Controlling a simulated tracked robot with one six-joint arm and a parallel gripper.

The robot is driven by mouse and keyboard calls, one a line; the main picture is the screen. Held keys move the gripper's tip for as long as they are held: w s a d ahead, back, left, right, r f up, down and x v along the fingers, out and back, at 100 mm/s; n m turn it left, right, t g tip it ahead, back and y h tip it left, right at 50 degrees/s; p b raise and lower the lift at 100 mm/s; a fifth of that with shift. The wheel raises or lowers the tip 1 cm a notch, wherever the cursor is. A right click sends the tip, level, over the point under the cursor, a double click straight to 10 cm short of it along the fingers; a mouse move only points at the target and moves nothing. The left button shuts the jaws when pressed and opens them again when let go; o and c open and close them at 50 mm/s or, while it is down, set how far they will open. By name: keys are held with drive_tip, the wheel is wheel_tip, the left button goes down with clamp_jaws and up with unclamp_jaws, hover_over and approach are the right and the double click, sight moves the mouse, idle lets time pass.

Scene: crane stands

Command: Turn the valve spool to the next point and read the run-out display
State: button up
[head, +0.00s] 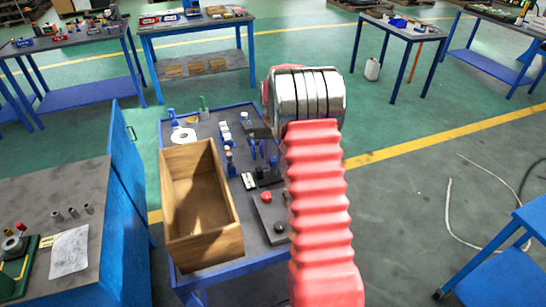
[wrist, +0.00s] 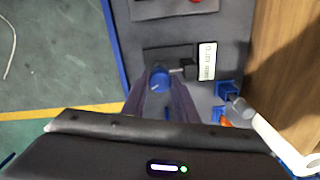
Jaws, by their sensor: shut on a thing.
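In the wrist view my gripper (wrist: 160,92) has its two fingers closed around a blue round-ended part, which I take to be the valve spool (wrist: 159,77). A short thin rod beside it leads to a small black block (wrist: 183,70). A white display (wrist: 207,61) with dark characters stands just right of the block; its text is turned and too small to read surely. In the head view a small white panel (head: 248,181) shows on the cart, and my arm covers part of the area. The lower spool is hidden by my fingers.
The blue cart (head: 222,116) carries an open wooden box (head: 218,235) at its left, a white ring (head: 183,136), several small blue fixtures (head: 252,150) and a grey panel with a red knob (head: 266,197). A blue cabinet stands left. The floor right of the cart has loose cables.

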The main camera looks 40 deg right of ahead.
sight(273, 158)
drive_tip(key=shift+w, duration=0.1)
drive_tip(key=o, duration=1.1)
drive_tip(key=shift+c, duration=0.2)
wheel_tip(273, 158, up, 14)
drive_tip(key=shift+f, duration=0.15)
